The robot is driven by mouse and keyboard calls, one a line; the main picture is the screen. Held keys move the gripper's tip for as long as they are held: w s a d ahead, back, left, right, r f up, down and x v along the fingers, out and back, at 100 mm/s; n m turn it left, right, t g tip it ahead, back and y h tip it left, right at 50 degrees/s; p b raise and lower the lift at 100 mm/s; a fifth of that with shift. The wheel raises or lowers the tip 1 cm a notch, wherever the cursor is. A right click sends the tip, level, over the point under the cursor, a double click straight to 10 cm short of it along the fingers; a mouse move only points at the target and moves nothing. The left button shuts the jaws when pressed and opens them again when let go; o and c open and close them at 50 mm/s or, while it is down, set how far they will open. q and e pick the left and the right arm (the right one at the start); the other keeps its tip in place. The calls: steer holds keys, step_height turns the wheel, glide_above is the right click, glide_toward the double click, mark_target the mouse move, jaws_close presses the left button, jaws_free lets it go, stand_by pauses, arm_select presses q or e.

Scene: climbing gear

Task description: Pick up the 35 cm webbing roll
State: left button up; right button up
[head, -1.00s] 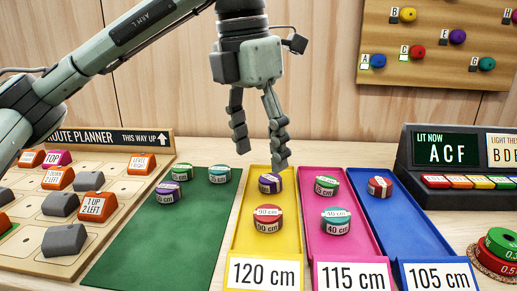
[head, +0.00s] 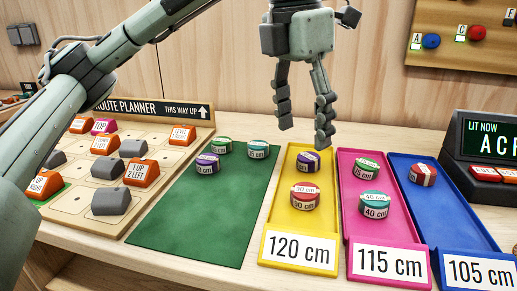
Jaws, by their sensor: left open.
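Several webbing rolls are in view, their small labels mostly too small to read surely, so I cannot tell which is the 35 cm one. On the green mat (head: 190,225) are a purple roll (head: 207,164), a green roll (head: 222,146) and a teal-green roll (head: 258,150). The yellow 120 cm tray (head: 295,228) holds a purple roll (head: 304,162) and a red roll (head: 305,197). The pink 115 cm tray (head: 385,234) holds a green roll (head: 365,170) and a teal 40 cm roll (head: 375,205). My left gripper (head: 304,130) is open and empty, above the yellow tray's back end.
The blue 105 cm tray (head: 440,222) holds a red roll (head: 423,175). A wooden route planner board (head: 75,207) with orange and grey blocks stands at left, under my left arm. A lit panel (head: 490,150) stands at right. A hold board (head: 465,50) hangs behind.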

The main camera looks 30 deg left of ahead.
arm_select(q)
steer(key=shift+o, duration=0.5)
steer(key=m+y, duration=0.2)
steer(key=m, duration=2.2)
glide_above(258, 144)
steer(key=f, duration=0.4)
steer(key=shift+s+d+f+p, duration=0.1)
steer(key=shift+s+f+p, duration=0.15)
steer(key=shift+p, duration=0.1)
steer(key=shift+f+m, duration=0.25)
steer(key=shift+m, duration=0.15)
step_height(258, 144, down, 7)
steer(key=shift+w+f, duration=0.1)
steer(key=shift+w, duration=0.05)
arm_select(e)
steer(key=shift+s+d+f, duration=0.1)
steer(key=shift+s+f, duration=0.05)
steer(key=shift+f, duration=0.45)
steer(key=shift+s+d+f, duration=0.1)
steer(key=shift+s+f, duration=0.05)
steer(key=shift+f, duration=0.45)
